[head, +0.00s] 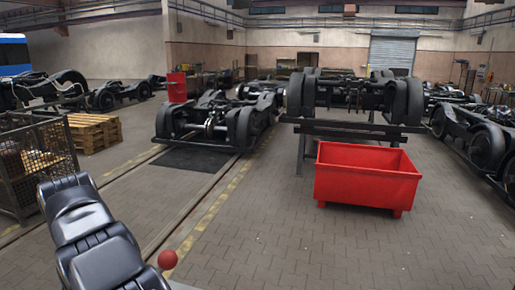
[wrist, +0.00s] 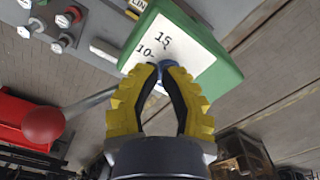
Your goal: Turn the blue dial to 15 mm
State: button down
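The blue dial (wrist: 163,65) shows only as a small patch in the wrist view, between my fingertips and mostly hidden by them. It sits on a white scale plate (wrist: 185,47) on a green box (wrist: 224,73). The marks 15 and 10 are readable on the plate, with 15 above and right of 10. Where the dial's pointer stands is hidden. My gripper (wrist: 160,68) has yellow ribbed fingers, drawn together at the tips around the dial. It looks shut on it. In the head view neither my gripper nor the dial shows.
A lever with a red ball (wrist: 43,124) stands left of my gripper; the ball also shows in the head view (head: 167,259). A red button (wrist: 63,20) and other controls lie upper left. A red bin (head: 367,178) and bogies (head: 210,122) stand on the floor beyond.

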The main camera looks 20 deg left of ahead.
jog(key=shift+f, duration=1.6)
jog(key=shift+w+a, duration=0.1)
jog(key=shift+s+a, duration=0.5)
jog(key=shift+a, duration=0.05)
jog(key=shift+s+a, duration=0.15)
jog(key=shift+a, duration=0.35)
jog(key=shift+s, duration=0.3)
jog(key=shift+s+r, duration=0.1)
jog(key=shift+r, duration=2.9)
